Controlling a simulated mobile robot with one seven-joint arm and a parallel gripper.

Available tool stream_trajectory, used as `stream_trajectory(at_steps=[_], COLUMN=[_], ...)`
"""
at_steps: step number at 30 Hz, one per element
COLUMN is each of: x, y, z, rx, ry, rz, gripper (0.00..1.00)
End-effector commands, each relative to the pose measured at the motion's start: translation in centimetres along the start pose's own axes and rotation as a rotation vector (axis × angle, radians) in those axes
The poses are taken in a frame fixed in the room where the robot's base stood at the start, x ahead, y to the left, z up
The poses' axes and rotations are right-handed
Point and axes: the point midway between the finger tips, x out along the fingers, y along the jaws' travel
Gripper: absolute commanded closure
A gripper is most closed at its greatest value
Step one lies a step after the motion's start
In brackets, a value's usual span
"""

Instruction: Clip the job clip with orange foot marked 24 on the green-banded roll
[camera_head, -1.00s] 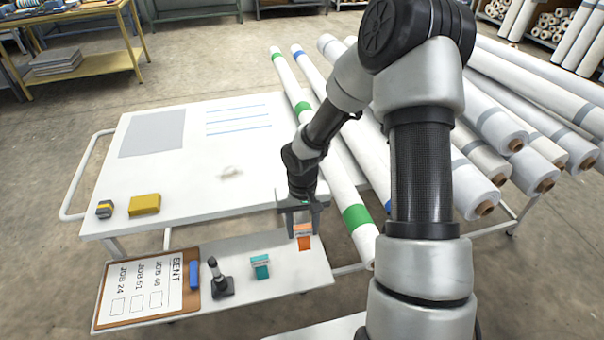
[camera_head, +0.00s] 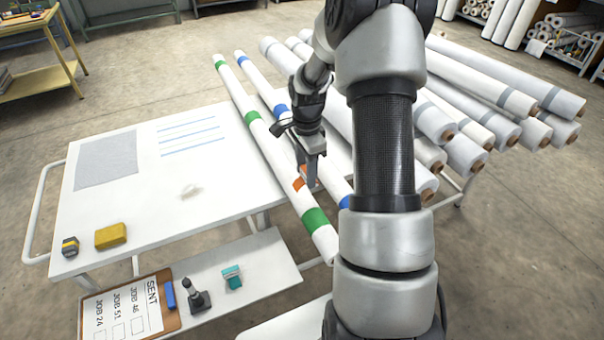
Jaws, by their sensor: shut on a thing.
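The green-banded roll (camera_head: 275,163) is a long white tube with green bands, lying at a slant along the right side of the white table. My gripper (camera_head: 311,180) is shut on the job clip with the orange foot (camera_head: 299,184). The clip is at the roll's near part, above its nearest green band in the picture. I cannot tell whether it touches the roll or is seated on it. The gripper hides part of the clip, and the number 24 cannot be read. A clip with a teal foot (camera_head: 232,277) stands on the lower shelf.
A blue-banded roll (camera_head: 257,76) lies close beside, partly behind my arm. More white rolls (camera_head: 480,90) lie to the right. The lower shelf (camera_head: 265,257) holds a dark stamp (camera_head: 195,295) and a clipboard (camera_head: 166,274). A yellow block (camera_head: 110,236) is on the white table (camera_head: 150,215).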

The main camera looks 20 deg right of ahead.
Motion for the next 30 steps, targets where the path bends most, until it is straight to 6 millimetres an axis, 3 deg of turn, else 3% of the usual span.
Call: stream_trajectory(at_steps=[18, 30], x=[6.0, 6.7], y=[0.0, 0.0], z=[0.1, 0.1], rx=[-0.005, -0.005], ry=[0.000, 0.000], rz=[0.000, -0.001], gripper=[0.80, 0.80])
